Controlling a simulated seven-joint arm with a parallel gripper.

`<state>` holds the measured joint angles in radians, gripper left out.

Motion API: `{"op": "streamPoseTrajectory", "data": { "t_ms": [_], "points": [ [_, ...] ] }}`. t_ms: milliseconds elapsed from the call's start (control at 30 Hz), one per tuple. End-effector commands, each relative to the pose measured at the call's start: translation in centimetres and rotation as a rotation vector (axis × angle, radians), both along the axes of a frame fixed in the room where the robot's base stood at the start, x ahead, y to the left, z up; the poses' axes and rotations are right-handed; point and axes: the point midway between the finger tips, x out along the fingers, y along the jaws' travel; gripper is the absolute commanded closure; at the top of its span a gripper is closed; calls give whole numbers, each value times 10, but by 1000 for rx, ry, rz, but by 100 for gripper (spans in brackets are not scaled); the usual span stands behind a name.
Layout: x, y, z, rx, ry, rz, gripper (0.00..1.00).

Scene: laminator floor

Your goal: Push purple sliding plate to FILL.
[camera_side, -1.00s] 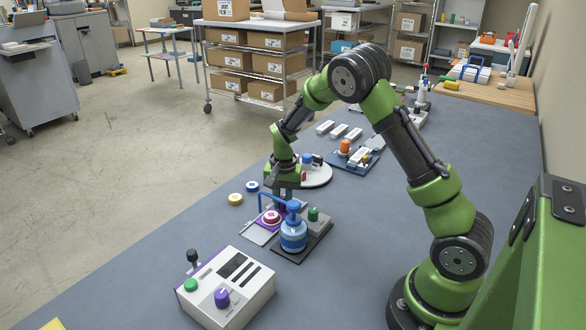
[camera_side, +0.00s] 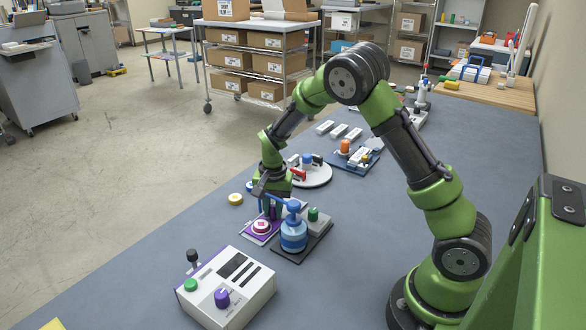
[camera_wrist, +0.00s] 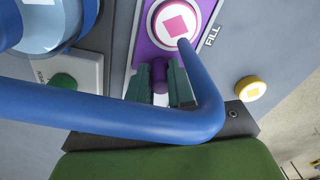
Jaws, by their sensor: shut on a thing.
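The purple sliding plate (camera_wrist: 142,50) carries a white-rimmed round piece with a pink square (camera_wrist: 173,24). In the side view the plate (camera_side: 248,237) lies on its pale track, left of the blue bottle-like dispenser (camera_side: 293,236). The FILL label (camera_wrist: 212,35) is beside the round piece in the wrist view. My gripper (camera_wrist: 161,88) is shut on the plate's purple knob (camera_wrist: 159,73); in the side view my gripper (camera_side: 270,212) is low behind the round piece. A blue bent spout (camera_wrist: 120,117) crosses in front of my fingers and partly hides them.
A green knob on a grey block (camera_side: 314,216) stands right of the dispenser. A white control box (camera_side: 228,285) is in front. A yellow-rimmed disc (camera_side: 236,199) lies left on the table. A round white turntable (camera_side: 316,176) with small items is behind.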

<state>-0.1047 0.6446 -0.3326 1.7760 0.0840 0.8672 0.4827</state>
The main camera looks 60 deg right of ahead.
Motion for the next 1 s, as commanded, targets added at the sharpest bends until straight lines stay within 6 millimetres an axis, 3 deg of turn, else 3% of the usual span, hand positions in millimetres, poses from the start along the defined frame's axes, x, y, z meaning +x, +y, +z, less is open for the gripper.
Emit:
{"op": "streamPoseTrajectory", "data": {
  "t_ms": [33, 167, 567, 767, 1000],
  "points": [
    [0, 8, 1, 13, 1, 6, 73],
    [0, 7, 1, 11, 1, 6, 53],
    [1, 4, 8, 8, 0, 3, 52],
    [1, 4, 45, 8, -5, 5, 52],
    [-1, 3, 105, 8, -6, 6, 52]
  ]
}}
